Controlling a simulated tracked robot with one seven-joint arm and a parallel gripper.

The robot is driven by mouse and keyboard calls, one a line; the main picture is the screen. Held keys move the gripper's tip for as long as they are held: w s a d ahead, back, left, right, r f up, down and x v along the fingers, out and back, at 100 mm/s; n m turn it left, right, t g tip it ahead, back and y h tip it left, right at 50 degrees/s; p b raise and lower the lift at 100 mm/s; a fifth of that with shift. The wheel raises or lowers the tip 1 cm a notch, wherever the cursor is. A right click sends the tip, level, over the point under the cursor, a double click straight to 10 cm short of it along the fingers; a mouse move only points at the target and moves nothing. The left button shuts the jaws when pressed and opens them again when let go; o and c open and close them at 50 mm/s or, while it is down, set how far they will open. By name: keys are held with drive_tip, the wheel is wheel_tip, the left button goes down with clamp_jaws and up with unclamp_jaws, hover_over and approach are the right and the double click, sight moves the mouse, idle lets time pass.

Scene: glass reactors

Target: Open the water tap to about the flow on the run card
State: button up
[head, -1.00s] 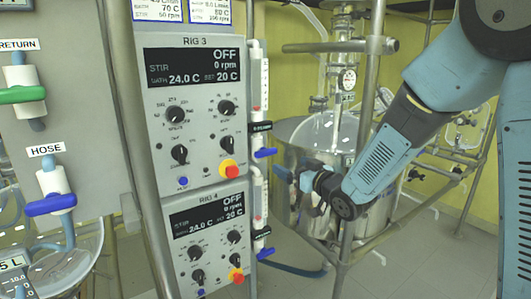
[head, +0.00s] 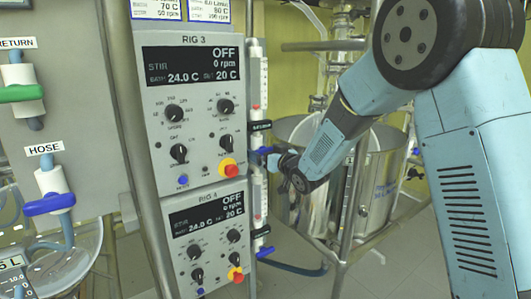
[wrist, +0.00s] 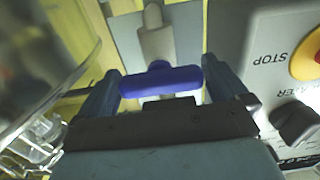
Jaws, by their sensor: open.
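The blue tap handle (head: 263,150) sits at the foot of the upper flow tube (head: 257,85), on the right edge of the RIG 3 panel. In the wrist view the blue handle (wrist: 161,81) lies crosswise between my two fingers. My gripper (wrist: 163,76) is open around it; I cannot tell whether either finger touches it. In the head view my gripper (head: 277,162) is at this tap and partly covers it. Two run cards (head: 157,9) (head: 209,10) hang above the panel, cut off by the top edge.
The RIG 3 panel (head: 192,106) has knobs and a red-yellow stop button (head: 228,168), close to my gripper in the wrist view (wrist: 308,55). RIG 4 with another blue tap (head: 265,252) is below. A metal vessel (head: 385,180) and frame poles stand behind my arm.

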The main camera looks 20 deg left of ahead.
drive_tip(key=shift+a, duration=0.1)
drive_tip(key=shift+c, duration=0.2)
drive_tip(key=shift+w, duration=0.1)
drive_tip(key=c, duration=0.6)
drive_tip(key=shift+c, duration=0.2)
drive_tip(key=n, duration=0.4)
drive_tip(key=shift+n, duration=0.3)
drive_tip(key=n, duration=0.4)
drive_tip(key=shift+n, duration=0.4)
drive_tip(key=shift+f, duration=0.1)
drive_tip(key=o, duration=0.7)
